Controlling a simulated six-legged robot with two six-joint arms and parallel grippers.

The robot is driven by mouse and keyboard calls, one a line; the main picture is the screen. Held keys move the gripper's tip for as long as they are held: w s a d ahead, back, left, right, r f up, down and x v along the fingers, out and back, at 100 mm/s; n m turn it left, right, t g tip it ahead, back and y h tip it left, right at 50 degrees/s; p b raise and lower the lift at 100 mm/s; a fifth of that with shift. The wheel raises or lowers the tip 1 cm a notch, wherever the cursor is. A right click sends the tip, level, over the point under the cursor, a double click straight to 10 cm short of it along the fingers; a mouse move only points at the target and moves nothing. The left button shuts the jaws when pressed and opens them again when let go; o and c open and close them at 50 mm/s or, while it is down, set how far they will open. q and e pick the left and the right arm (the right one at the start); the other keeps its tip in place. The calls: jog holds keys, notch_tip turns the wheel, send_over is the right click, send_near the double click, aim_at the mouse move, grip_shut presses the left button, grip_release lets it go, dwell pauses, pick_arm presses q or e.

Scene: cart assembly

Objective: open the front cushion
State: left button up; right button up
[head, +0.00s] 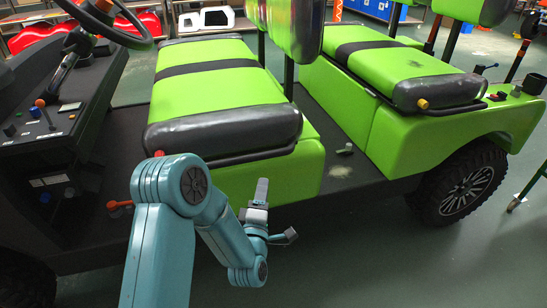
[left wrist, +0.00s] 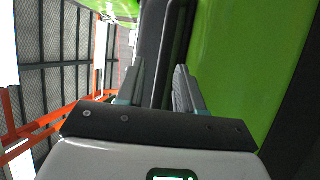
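The front cushion (head: 215,95) is the green and black seat pad at the middle left of the head view. It lies flat on its green seat base (head: 310,160). A dark rail (head: 250,155) runs along its near side edge. My left gripper (head: 276,211) is in front of the seat base, below the rail and apart from the cushion. In the left wrist view its two fingers (left wrist: 160,88) are spread with nothing held. A dark bar (left wrist: 172,50) shows ahead, between the fingertips, beside a green panel (left wrist: 235,60). My right gripper is not in view.
The rear cushion (head: 400,65) is to the right. The steering wheel (head: 105,15) and dashboard (head: 45,130) are at the left. A wheel (head: 465,185) is at the right. The floor (head: 400,260) in front of the cart is clear.

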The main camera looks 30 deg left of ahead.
pick_arm(q)
jog(key=a+f+x, duration=0.1)
jog(key=x, duration=1.5)
jog(key=shift+a+f+y, duration=0.2)
jog(key=shift+a+y, duration=0.1)
jog(key=shift+a, duration=0.1)
jog(key=shift+s, duration=0.1)
jog(key=shift+c, duration=0.4)
grip_shut()
jog(key=shift+r, duration=0.1)
